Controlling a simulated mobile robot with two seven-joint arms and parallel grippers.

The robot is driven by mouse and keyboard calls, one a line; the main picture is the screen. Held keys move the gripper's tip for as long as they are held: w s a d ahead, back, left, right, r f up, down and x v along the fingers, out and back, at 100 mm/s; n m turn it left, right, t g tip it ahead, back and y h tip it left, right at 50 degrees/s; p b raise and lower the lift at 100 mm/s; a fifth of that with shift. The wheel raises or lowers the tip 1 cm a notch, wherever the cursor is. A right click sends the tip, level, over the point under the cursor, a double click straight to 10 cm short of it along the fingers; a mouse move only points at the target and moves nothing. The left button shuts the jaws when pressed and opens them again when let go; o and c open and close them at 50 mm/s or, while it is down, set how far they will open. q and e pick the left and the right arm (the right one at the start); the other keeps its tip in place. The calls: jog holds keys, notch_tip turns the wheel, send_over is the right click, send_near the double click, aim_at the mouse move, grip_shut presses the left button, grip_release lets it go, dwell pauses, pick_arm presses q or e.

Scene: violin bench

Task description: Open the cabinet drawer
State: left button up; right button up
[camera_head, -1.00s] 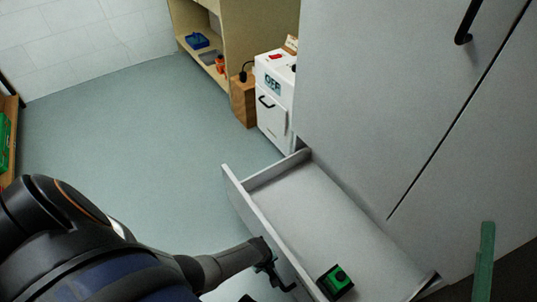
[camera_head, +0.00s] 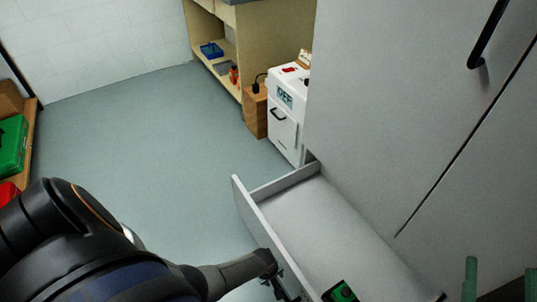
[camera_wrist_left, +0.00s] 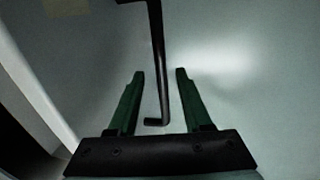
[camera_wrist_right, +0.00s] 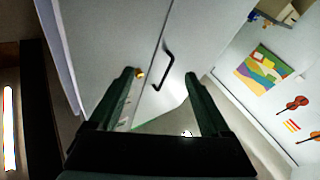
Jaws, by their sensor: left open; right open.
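The light grey cabinet drawer (camera_head: 335,215) stands pulled out from the tall cabinet, its inside open to view. Its dark bar handle shows in the left wrist view (camera_wrist_left: 158,65), lying between the two green fingers of my left gripper (camera_wrist_left: 160,75). Those fingers are apart, with a gap on each side of the bar. In the head view my left gripper (camera_head: 275,282) is at the outer face of the drawer front (camera_head: 262,235). My right gripper (camera_wrist_right: 162,80) is open and empty, facing a cabinet door with a black handle (camera_wrist_right: 165,65); the fingers appear apart from it.
A green and black object (camera_head: 342,291) sits in the drawer, cut off by the frame. The tall cabinet (camera_head: 400,100) fills the right. A white machine (camera_head: 286,120) reading OFF stands beyond, beside a wooden shelf unit (camera_head: 262,40). Floor (camera_head: 150,135) left of the drawer is clear.

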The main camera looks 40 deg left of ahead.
pick_arm(q)
notch_tip(320, 180, up, 11)
jog(key=s+p, duration=0.2)
jog(key=p, duration=0.6)
jog(key=shift+a+f, duration=0.15)
jog(key=shift+a, duration=0.25)
pick_arm(e)
jog(key=s+f+m+g+h, duration=0.2)
jog(key=f+g, duration=0.3)
jog(key=f, duration=0.5)
jog(key=s+f+m+g+h, duration=0.1)
jog(key=s+f+g, duration=0.4)
jog(key=f, duration=0.6)
jog(key=shift+a+m+g+h, duration=0.2)
jog(key=shift+m+g+h, duration=0.2)
jog(key=shift+g, duration=0.1)
pick_arm(q)
jog(key=shift+s, duration=0.15)
pick_arm(e)
jog(key=shift+s, duration=0.2)
